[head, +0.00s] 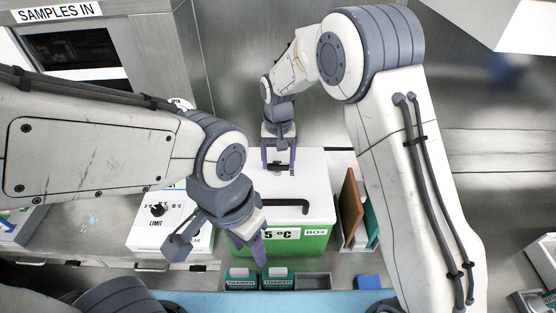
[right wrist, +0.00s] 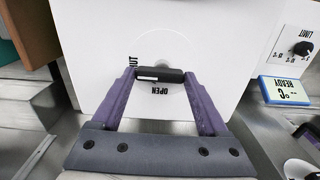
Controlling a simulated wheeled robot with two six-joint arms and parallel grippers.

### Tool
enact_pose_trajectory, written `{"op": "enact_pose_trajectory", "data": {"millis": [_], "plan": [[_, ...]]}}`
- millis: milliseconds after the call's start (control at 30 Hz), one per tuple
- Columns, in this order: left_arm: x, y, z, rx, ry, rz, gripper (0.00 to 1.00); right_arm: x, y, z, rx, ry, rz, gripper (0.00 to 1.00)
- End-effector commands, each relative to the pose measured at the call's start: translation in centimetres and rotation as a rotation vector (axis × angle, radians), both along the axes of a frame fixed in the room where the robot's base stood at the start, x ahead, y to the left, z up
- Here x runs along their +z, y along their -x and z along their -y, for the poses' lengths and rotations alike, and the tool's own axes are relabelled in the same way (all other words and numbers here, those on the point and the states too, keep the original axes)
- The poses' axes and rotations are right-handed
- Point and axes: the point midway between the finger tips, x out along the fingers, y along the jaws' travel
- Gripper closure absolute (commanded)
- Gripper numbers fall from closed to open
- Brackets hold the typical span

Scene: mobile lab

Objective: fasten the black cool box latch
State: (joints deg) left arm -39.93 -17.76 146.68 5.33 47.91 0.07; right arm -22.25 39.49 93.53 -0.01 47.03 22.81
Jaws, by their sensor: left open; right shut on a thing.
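The cool box has a white lid (head: 310,185) and a green body (head: 312,243) with a temperature label, and stands in the middle of the head view. Its black latch (right wrist: 160,75) is a short bar with a white mark towards its left end. It lies crosswise over a white disc lettered OPEN below and SHUT, partly hidden, at upper left. My right gripper (head: 278,163) is over the lid, its purple fingers shut on the two ends of the latch. My left gripper (head: 218,248) is open and empty, in front of the box's left front corner.
A white unit with a black LIMIT knob (head: 157,210) stands left of the box. Brown and green upright boards (head: 351,205) stand close on its right. Green-and-white containers (head: 241,279) sit in front. A READY display (right wrist: 284,91) shows in the right wrist view.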

Motion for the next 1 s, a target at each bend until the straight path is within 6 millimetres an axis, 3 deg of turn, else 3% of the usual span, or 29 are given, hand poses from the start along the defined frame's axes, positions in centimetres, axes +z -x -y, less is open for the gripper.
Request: {"op": "enact_pose_trajectory", "data": {"millis": [367, 400, 433, 467, 767, 1000], "plan": [[0.0, 0.0, 0.0, 0.000, 0.000, 0.000, 0.53, 0.2, -0.2, 0.0, -0.009, -0.003, 0.006, 0.78], [0.0, 0.0, 0.0, 0.000, 0.000, 0.000, 0.53, 0.2, -0.2, 0.0, -0.009, -0.003, 0.006, 0.15], [0.0, 0.0, 0.0, 0.000, 0.000, 0.000, 0.53, 0.2, -0.2, 0.0, -0.009, -0.003, 0.006, 0.04], [0.0, 0.0, 0.0, 0.000, 0.000, 0.000, 0.53, 0.2, -0.2, 0.0, -0.009, -0.003, 0.005, 0.00], [-0.2, 0.0, 0.0, 0.000, 0.000, 0.000, 0.53, 0.4, -0.1, 0.0, -0.006, -0.002, 0.004, 0.00], [-1.5, 0.0, 0.0, 0.002, 0.000, 0.000, 0.53, 4.1, -0.2, -0.1, -0.006, -0.004, 0.010, 0.00]]}}
